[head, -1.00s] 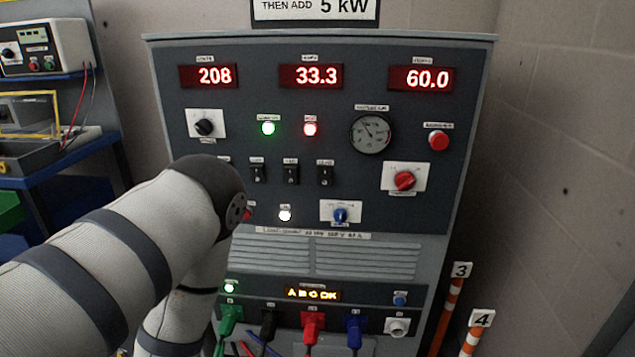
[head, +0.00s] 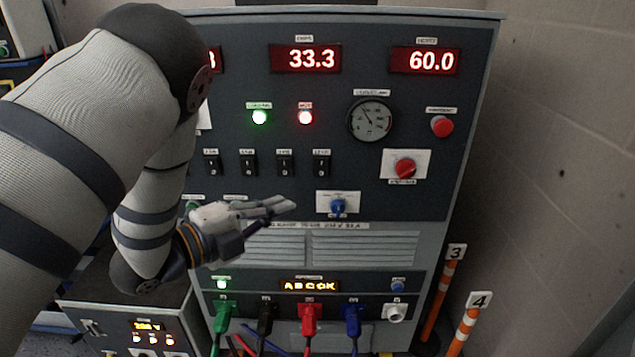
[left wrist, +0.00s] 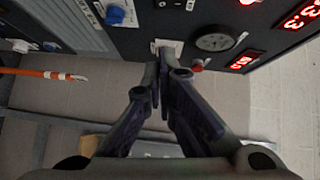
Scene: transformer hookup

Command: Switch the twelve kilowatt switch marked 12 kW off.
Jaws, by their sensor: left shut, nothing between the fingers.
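A row of several small black rocker switches sits mid-panel on the grey load bank. The rightmost switch (head: 321,164) has the longest-looking label, but I cannot read any label surely or tell each rocker's position. My left gripper (head: 284,206) is shut and empty, in front of the panel below the switch row and left of the blue knob (head: 338,206). In the left wrist view, the shut fingers (left wrist: 164,60) cover part of a white knob plate (left wrist: 168,44). Rocker switches show at that view's top edge (left wrist: 165,4). My right gripper is out of view.
Right of the switches are a red knob (head: 405,168), a gauge (head: 370,120) and a red button (head: 442,126). Coloured cable plugs (head: 308,320) line the bottom. Orange-striped posts (head: 436,310) stand at right. A smaller powered box (head: 150,325) stands lower left.

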